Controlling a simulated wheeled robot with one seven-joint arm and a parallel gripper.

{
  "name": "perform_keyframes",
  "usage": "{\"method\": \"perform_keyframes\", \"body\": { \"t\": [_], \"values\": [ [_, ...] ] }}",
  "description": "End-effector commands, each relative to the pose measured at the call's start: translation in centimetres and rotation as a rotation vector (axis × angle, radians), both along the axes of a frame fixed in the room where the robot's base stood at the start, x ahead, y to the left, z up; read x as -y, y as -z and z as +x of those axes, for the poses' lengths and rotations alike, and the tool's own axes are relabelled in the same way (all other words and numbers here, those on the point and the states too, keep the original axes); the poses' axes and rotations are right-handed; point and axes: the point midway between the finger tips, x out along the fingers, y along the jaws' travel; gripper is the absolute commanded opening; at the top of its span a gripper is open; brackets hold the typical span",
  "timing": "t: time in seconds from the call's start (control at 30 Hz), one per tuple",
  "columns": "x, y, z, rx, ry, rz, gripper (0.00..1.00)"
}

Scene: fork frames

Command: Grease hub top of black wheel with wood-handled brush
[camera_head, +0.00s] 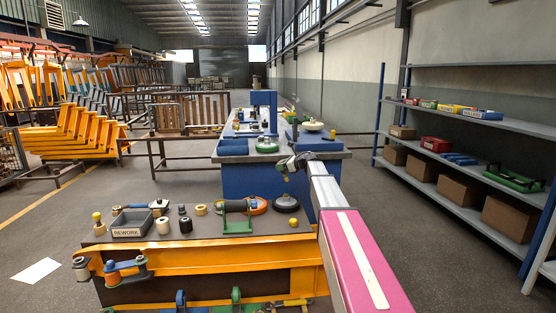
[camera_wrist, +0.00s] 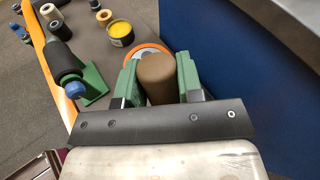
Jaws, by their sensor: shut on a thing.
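My gripper (camera_wrist: 159,80) has its green fingers shut on a brown cylinder, seen end-on, which looks like the handle of the wood-handled brush (camera_wrist: 158,72). Its bristles are hidden below. In the head view, my gripper (camera_head: 285,168) is above the right rear of the near bench. The black wheel (camera_head: 286,203) lies flat there, with its hub facing up. I cannot make it out in the wrist view. An orange wheel (camera_head: 259,207) lies just left of it and partly shows beyond the fingers in the wrist view (camera_wrist: 140,49). A dark tin with yellow contents (camera_wrist: 121,28) stands beside it.
A green stand with a dark roller (camera_head: 237,215) is left of the wheels. A grey REWORK bin (camera_head: 131,226) and several small spools stand further left. A blue workbench (camera_head: 250,182) stands behind.

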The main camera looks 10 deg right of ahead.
Motion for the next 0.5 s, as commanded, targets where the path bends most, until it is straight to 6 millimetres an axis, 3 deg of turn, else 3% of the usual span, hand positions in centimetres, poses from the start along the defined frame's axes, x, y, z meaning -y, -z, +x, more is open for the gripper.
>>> {"method": "perform_keyframes", "body": {
  "t": [0.03,0.2,0.5],
  "values": [
    [-0.3,-0.6,2.5,0.010,-0.005,-0.004,0.10],
    [-0.9,-1.9,5.6,0.030,-0.011,-0.013,0.10],
    [-1.1,-1.4,6.2,0.036,-0.012,-0.016,0.10]
  ]
}}
